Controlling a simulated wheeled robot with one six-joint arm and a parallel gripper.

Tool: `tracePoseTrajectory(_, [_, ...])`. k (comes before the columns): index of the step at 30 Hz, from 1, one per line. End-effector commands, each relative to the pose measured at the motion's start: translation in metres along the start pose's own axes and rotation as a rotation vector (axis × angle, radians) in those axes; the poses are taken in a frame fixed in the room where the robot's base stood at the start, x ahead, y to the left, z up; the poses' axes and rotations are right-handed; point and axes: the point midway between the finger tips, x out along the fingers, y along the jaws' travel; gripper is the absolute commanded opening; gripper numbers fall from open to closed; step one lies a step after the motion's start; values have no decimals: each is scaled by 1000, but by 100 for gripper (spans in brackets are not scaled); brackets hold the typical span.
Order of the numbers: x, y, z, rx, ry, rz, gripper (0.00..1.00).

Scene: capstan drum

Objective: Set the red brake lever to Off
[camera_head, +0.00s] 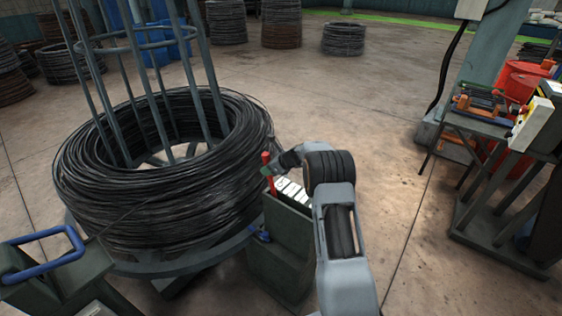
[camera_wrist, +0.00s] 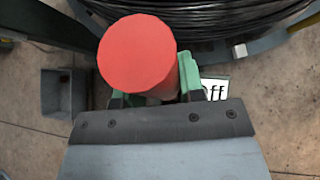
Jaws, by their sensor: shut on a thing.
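The red brake lever (camera_head: 267,171) stands upright at the back left of the dark green brake box (camera_head: 282,250). In the wrist view its round red end (camera_wrist: 138,55) is large and close, between the green fingers of my gripper (camera_wrist: 148,92). My gripper is shut on the lever; in the head view the gripper (camera_head: 274,168) reaches it from the right. A white label reading "Off" (camera_wrist: 214,90) shows just right of the lever in the wrist view. White label plates (camera_head: 292,190) lie on top of the box, partly hidden by my arm.
A large coil of black wire (camera_head: 150,215) on a grey frame stands close left of the box. A blue handle (camera_head: 45,255) is at the lower left. A cluttered workbench (camera_head: 485,125) stands at the right. Open floor (camera_head: 370,110) lies behind my arm.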

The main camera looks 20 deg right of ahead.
Motion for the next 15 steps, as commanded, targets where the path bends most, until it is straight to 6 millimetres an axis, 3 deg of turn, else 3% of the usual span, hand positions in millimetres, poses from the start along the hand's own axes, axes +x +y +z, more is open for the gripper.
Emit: tracePoseTrajectory(15, [17,6,9,1,39,11,0])
